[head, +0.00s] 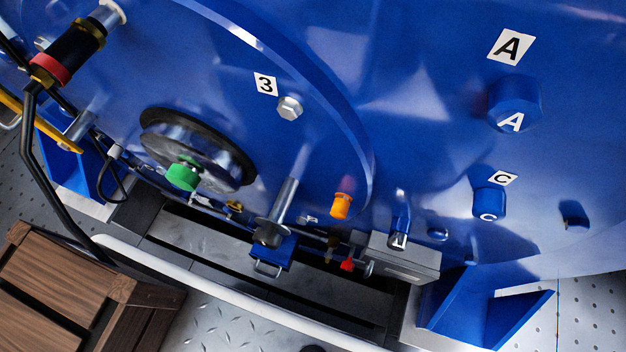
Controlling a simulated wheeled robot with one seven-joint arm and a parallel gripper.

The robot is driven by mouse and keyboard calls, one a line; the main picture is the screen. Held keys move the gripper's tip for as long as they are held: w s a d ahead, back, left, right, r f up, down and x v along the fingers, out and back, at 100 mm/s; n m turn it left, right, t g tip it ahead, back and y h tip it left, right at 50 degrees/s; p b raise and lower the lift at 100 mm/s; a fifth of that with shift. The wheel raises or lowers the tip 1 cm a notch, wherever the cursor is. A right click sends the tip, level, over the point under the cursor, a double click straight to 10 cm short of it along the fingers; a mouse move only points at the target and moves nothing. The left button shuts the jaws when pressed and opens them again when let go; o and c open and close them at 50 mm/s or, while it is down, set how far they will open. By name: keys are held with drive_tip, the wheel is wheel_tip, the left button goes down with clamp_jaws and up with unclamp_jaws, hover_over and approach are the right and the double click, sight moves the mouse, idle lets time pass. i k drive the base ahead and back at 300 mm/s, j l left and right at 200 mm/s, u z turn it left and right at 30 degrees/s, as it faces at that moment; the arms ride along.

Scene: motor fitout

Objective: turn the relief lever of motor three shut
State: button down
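The motor marked with a "3" label (265,84) is a large blue round housing (330,130) that fills most of the head view. A small red lever-like part (347,264) sits low on it, beside a small brass-coloured fitting (333,243) and left of a grey box. It may be the relief lever, but no label on it can be read. It is too small to tell its position. A small yellow part (235,205) shows further left, below the dark wheel. My gripper is not in view.
A dark round wheel with a green hub (182,177), an orange cap (341,205), a grey box (400,258) and a black-and-red connector (68,55) with a cable surround the low fittings. A wooden crate (65,290) stands at lower left. A pale curved rail (240,312) runs in front.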

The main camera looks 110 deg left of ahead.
sight(327, 256)
drive_tip(key=k+l+u, duration=0.2)
drive_tip(key=u, duration=0.2)
drive_tip(key=k+l+u, duration=0.2)
drive_tip(key=l+u, duration=0.15)
drive_tip(key=u, duration=1.7)
drive_tip(key=k+j+u, duration=0.15)
drive_tip(key=k+j, duration=0.3)
drive_tip(key=k+j+u, duration=0.1)
drive_tip(key=k+j, duration=0.35)
drive_tip(key=k+j+u, duration=0.15)
drive_tip(key=k+j, duration=0.25)
drive_tip(key=j, duration=0.3)
